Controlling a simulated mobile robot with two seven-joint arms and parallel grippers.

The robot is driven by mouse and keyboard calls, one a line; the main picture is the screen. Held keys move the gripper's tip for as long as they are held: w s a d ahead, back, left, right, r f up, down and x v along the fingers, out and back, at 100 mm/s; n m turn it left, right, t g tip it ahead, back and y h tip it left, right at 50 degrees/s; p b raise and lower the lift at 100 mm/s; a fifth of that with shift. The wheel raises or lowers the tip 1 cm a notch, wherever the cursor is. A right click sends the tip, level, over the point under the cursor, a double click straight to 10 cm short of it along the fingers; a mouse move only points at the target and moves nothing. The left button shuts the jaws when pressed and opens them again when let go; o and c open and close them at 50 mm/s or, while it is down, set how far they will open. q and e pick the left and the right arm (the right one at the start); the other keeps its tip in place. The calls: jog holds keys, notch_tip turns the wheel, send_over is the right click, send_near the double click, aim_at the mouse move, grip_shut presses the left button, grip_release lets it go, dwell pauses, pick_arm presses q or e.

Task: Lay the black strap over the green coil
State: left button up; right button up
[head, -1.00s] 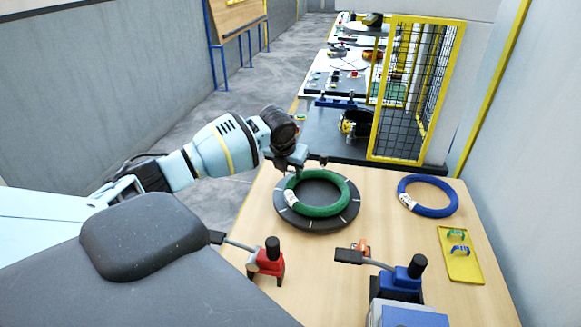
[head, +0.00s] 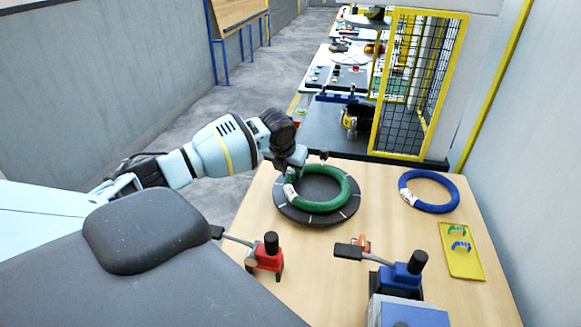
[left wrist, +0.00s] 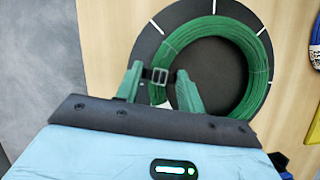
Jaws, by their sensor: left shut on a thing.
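The green coil (head: 346,190) lies flat on a dark round plate (head: 287,211) with white marks. It shows close up in the left wrist view (left wrist: 262,75). My left gripper (head: 292,166) is over the far left rim of the coil in the head view. In the left wrist view, my left gripper's fingers (left wrist: 159,76) are shut on a small dark piece with a pale buckle-like part, which looks like the black strap (left wrist: 159,75). It is held beside the coil's left edge in that view. The rest of the strap is hidden. My right gripper is not in view.
A blue coil (head: 446,204) lies right of the plate. A red hand tool (head: 268,256) and a blue one (head: 398,277) stand at the front. A yellow-framed mesh cage (head: 415,90) stands behind the table.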

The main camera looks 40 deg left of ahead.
aim_at(285, 184)
pick_arm(q)
jog(key=shift+f, duration=0.5)
jog(key=o, duration=1)
jog(key=v, duration=0.7)
jog(key=shift+s+r, duration=0.2)
jog(key=shift+r, duration=0.15)
